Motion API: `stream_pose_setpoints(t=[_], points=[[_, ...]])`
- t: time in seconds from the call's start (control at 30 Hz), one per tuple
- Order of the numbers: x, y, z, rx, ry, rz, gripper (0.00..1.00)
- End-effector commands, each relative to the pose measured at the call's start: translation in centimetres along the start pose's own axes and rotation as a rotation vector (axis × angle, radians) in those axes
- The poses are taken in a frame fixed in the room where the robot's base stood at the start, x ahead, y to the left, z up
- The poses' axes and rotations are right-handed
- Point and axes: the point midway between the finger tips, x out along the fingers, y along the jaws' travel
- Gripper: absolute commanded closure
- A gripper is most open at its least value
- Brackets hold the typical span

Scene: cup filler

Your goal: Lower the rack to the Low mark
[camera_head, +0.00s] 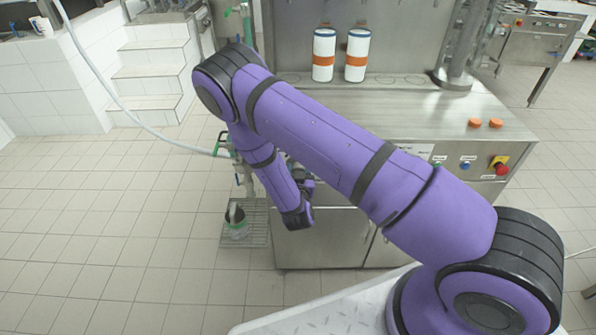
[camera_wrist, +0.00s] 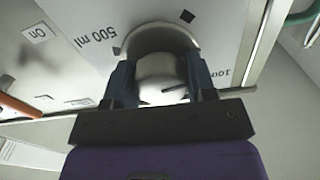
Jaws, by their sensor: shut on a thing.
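A wire rack (camera_head: 259,236) sticks out low on the left side of the steel machine. A grey metal cup (camera_head: 236,224) with a green band stands on it. In the wrist view, my gripper (camera_wrist: 163,76) has its two dark fingers on either side of a pale rounded knob (camera_wrist: 165,66) and is shut on it. The panel around the knob (camera_wrist: 88,18) is marked "500 ml" and partly "100". In the head view my arm hides the knob and fingers. No Low mark can be read in either view.
The steel machine (camera_head: 400,105) bears two white canisters (camera_head: 324,55) with orange bands and two orange caps (camera_head: 475,123). A red emergency button (camera_head: 501,169) is on its front right. White tiled steps (camera_head: 150,75) stand behind left. The tiled floor at left is clear.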

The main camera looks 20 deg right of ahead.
Motion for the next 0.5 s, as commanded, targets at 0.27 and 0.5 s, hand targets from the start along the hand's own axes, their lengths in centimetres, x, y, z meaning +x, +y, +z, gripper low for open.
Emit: stream_pose_setpoints(t=[0.27, 0.5], points=[[-0.13, -0.02, 0.10, -0.264, -0.002, -0.003, 0.73], [-0.11, 0.07, 0.07, -0.478, -0.002, -0.002, 0.73]])
